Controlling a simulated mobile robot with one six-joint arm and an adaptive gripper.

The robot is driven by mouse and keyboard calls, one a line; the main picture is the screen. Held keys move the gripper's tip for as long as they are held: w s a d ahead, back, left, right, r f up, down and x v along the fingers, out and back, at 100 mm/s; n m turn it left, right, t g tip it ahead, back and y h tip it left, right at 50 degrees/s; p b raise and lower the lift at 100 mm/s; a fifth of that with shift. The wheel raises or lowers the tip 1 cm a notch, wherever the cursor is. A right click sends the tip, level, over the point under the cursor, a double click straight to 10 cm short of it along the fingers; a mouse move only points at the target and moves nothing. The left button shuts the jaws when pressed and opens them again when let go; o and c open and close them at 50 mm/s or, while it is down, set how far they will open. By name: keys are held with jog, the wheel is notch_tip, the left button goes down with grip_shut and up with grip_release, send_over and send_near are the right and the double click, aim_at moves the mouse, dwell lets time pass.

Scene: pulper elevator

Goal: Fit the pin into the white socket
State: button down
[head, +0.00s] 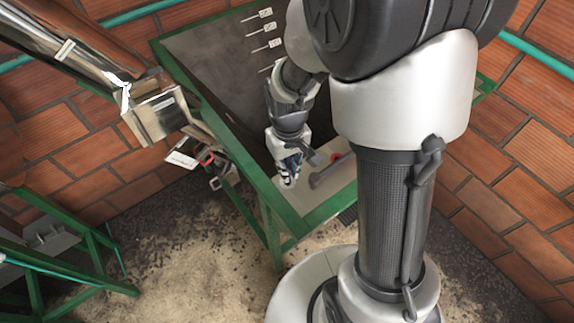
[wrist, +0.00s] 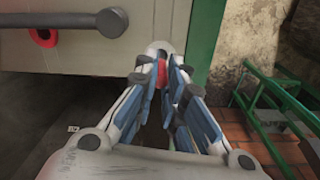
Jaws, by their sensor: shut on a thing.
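My gripper (wrist: 165,85) is shut on a small red piece, taken as the pin (wrist: 162,73), at its blue-grey fingertips. Only a sliver of the pin shows between the fingers. Just beyond the fingertips, at the panel's edge, is a white rounded piece with a dark centre, which looks like the white socket (wrist: 160,47). The pin appears close to it and in line with it; whether its end is inside is hidden. In the head view my gripper (head: 289,178) hangs by the beige panel of the green frame, and pin and socket cannot be made out.
A green frame post (wrist: 203,45) stands close on the right. Sandy floor (head: 190,255) is open below.

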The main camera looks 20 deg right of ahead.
jog(key=shift+f, duration=0.2)
jog(key=shift+f, duration=0.15)
jog(key=c, duration=1.7)
grip_release()
notch_tip(320, 180, up, 12)
jog(key=p, duration=0.2)
jog(key=s+r+t, duration=0.1)
jog(key=s+r, duration=0.2)
jog(key=s, duration=0.2)
jog(key=s+r+m+t, duration=0.1)
jog(key=s+r+t, duration=0.1)
jog(key=s+r, duration=0.2)
jog(key=s+r+t, duration=0.1)
jog(key=s+r, duration=0.3)
jog(key=s, duration=0.2)
jog(key=shift+r+m, duration=0.2)
jog(key=shift+m, duration=0.2)
